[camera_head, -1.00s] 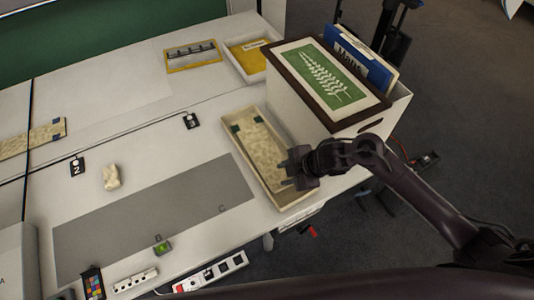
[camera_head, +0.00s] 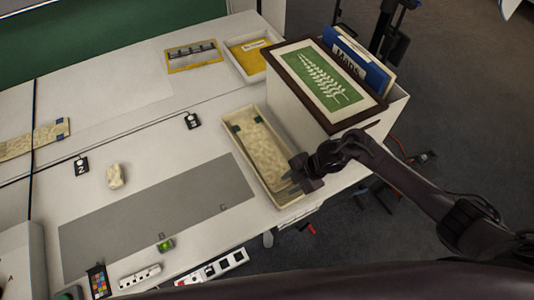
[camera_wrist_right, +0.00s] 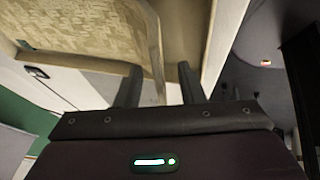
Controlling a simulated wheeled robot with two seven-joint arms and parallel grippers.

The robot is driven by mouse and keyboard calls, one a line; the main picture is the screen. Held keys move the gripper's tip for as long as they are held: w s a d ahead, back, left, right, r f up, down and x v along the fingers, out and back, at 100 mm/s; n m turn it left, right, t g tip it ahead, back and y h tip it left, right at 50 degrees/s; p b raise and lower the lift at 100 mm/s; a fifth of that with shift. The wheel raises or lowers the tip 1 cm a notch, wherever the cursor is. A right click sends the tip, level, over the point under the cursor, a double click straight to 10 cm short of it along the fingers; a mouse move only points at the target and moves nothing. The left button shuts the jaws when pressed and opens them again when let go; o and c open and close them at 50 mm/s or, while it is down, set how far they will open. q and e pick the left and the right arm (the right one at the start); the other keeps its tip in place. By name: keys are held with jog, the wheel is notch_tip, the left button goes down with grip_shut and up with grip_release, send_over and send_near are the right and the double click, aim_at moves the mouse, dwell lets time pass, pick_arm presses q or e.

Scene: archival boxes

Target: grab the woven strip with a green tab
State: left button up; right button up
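A pale woven strip (camera_head: 262,153) lies lengthwise in a shallow cream tray (camera_head: 231,139). Dark green-blue tabs (camera_head: 237,129) show at its far end. Its near end is partly hidden by my right gripper (camera_head: 296,176), which is low over the tray's near right corner. In the right wrist view the strip (camera_wrist_right: 85,30) fills the upper left, and its edge runs down toward the gap between my two separated fingers (camera_wrist_right: 160,85). I cannot tell whether they touch it. A second pale strip (camera_head: 30,142) with a dark tab lies at the far left. My left gripper is not in view.
A white box (camera_head: 290,110) with a framed green leaf picture (camera_head: 322,80) and a blue folder (camera_head: 358,65) stands right beside the tray. A yellow-lined tray (camera_head: 249,60) is behind.

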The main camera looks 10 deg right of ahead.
jog(key=shift+f, duration=0.3)
dwell(0.5)
grip_shut()
dwell(0.3)
